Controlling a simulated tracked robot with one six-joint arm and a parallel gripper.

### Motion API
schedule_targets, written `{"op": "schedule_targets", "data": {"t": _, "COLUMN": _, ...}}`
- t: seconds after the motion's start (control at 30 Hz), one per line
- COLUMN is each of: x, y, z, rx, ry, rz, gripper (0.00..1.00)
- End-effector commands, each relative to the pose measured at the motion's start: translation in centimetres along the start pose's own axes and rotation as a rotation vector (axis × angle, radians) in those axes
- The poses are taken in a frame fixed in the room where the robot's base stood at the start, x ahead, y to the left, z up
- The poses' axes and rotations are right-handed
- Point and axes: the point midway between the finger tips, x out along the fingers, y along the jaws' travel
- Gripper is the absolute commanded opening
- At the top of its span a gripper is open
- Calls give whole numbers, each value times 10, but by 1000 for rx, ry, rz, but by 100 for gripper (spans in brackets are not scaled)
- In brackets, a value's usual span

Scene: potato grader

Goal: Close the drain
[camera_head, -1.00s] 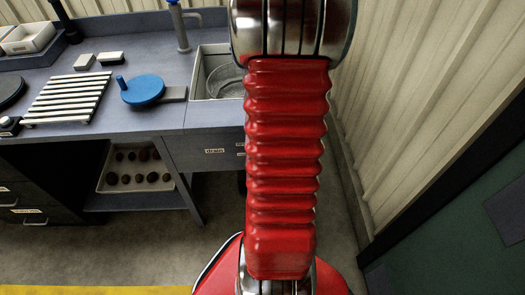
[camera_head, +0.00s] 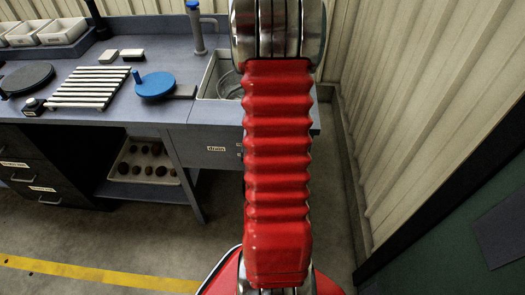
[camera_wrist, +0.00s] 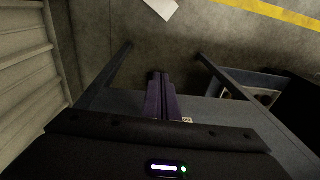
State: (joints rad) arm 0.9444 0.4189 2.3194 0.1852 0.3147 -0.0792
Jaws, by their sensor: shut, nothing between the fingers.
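The label reading drain (camera_head: 215,149) is on the front panel below the sink (camera_head: 215,82), at the bench's right end. A small part of another marking shows beside my red arm, which covers the panel to its right; I cannot make out a drain handle. In the wrist view my gripper (camera_wrist: 160,76) is shut and empty, its dark fingers together over the bench front and floor. A small pale label (camera_wrist: 187,120) shows beside the fingers. The head view does not show my gripper.
The bench (camera_head: 120,112) holds a slatted rack (camera_head: 92,86), a blue round disc with a knob (camera_head: 156,85) and a tap (camera_head: 196,30). A tray of potatoes (camera_head: 122,182) sits underneath. A corrugated wall (camera_head: 400,100) stands at right. The floor in front is clear.

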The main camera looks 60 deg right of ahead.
Motion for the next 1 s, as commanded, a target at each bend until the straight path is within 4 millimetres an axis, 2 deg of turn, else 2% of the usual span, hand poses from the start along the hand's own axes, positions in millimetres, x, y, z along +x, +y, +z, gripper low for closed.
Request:
{"op": "schedule_targets", "data": {"t": 0.2, "x": 18, "y": 2, "z": 4, "rx": 2, "ry": -1, "rz": 0, "gripper": 0}}
{"op": "schedule_targets", "data": {"t": 0.4, "x": 28, "y": 4, "z": 5, "rx": 5, "ry": 1, "rz": 0, "gripper": 0}}
{"op": "schedule_targets", "data": {"t": 1.0, "x": 34, "y": 6, "z": 5, "rx": 10, "ry": 0, "rz": 2, "gripper": 0}}
